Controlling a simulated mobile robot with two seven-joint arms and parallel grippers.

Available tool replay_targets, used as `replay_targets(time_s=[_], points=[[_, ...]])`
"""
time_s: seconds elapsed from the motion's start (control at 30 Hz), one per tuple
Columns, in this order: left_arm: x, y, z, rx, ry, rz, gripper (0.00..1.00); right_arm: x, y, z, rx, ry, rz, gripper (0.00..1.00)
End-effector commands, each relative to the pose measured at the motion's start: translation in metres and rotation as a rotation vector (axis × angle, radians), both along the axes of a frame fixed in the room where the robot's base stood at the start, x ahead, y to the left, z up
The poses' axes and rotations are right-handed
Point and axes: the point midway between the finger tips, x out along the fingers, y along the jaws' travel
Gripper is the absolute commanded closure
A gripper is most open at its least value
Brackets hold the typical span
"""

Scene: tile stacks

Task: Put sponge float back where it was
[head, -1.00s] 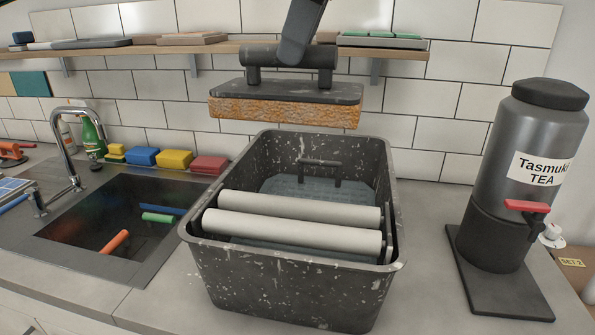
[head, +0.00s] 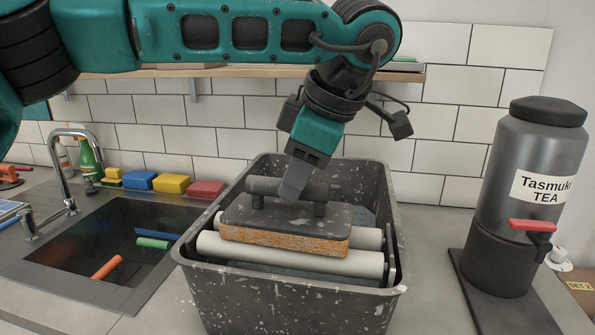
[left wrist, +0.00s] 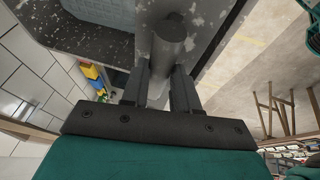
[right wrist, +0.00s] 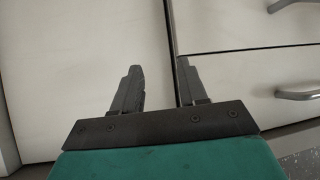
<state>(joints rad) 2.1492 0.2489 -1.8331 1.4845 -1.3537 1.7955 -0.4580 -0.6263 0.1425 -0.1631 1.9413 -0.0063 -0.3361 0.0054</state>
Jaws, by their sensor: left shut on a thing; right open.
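The sponge float (head: 285,240) is a dark board with a bar handle on top and an orange sponge underneath. In the head view it is over the two pale rollers of the speckled dark wash tub (head: 235,305), level with the rim area. I cannot tell if it touches the rollers. My left gripper (head: 292,190) is shut on its handle, which also shows in the left wrist view (left wrist: 170,40). My right gripper (right wrist: 160,92) is open and empty in front of pale cabinet fronts, seen only in the right wrist view.
A sink (head: 105,240) with a chrome faucet (head: 65,165) lies left of the tub. Coloured sponges (head: 172,183) line the wall. A tea urn (head: 520,190) stands on a dark board at right. A wall shelf (head: 240,71) runs behind the arm.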

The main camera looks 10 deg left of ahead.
Motion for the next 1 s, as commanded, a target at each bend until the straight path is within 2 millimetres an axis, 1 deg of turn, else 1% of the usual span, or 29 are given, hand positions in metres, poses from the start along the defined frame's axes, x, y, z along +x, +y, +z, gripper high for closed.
replay_targets(time_s=[0.2,0.23,0.5,0.73,0.87,1.0], points=[[0.0,0.0,-0.001,0.0,-0.001,0.0,1.0,0.0,0.0,-0.002,0.0,-0.001,0.0,0.57],[0.0,0.0,-0.002,0.0,0.0,-0.001,0.7,0.0,0.0,-0.002,0.0,-0.001,0.0,0.57],[0.0,0.0,-0.001,0.0,0.0,-0.001,0.45,0.001,0.0,-0.001,0.0,-0.001,-0.001,0.57],[0.0,0.0,-0.002,0.0,0.0,-0.001,0.45,0.001,0.0,-0.002,0.0,-0.001,-0.001,0.57],[0.0,0.0,-0.006,0.001,-0.002,-0.001,0.45,0.001,0.0,-0.01,0.0,-0.001,-0.001,0.57],[-0.005,-0.01,0.021,0.0,-0.002,-0.003,0.45,0.0,0.0,-0.006,-0.002,0.001,0.0,0.57]])
